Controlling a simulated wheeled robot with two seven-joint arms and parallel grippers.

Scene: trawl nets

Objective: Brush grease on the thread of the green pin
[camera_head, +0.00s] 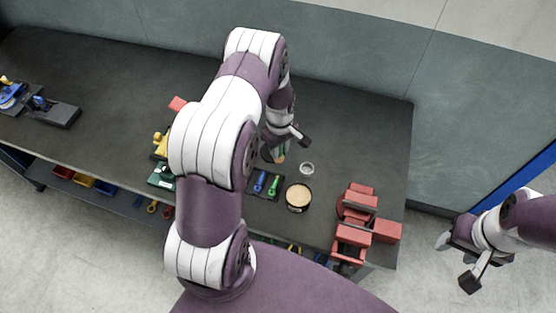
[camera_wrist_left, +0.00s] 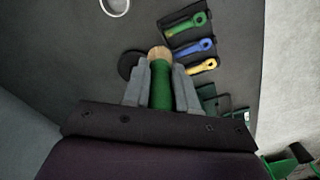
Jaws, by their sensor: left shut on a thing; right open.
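My left gripper (camera_head: 282,147) is shut on a green-handled brush with a tan tip; the brush (camera_wrist_left: 160,85) shows between its fingers (camera_wrist_left: 160,90) in the left wrist view. A black disc (camera_wrist_left: 129,64) lies beside the tip there. The green pin (camera_head: 274,184) lies in a black tray (camera_head: 264,196), right of a blue pin (camera_head: 260,181). In the left wrist view, the green pin (camera_wrist_left: 186,26) lies above the blue (camera_wrist_left: 194,47) and yellow (camera_wrist_left: 202,67) pins. My right gripper (camera_head: 458,262) is open and empty, off the bench's right side.
An open tin with tan contents (camera_head: 298,196) stands right of the tray. A small pale ring or dish (camera_head: 307,169) is behind it. Red vise-like blocks (camera_head: 352,234) stand at the front right. The bench's back right (camera_head: 365,125) is clear. My left arm hides part of the bench.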

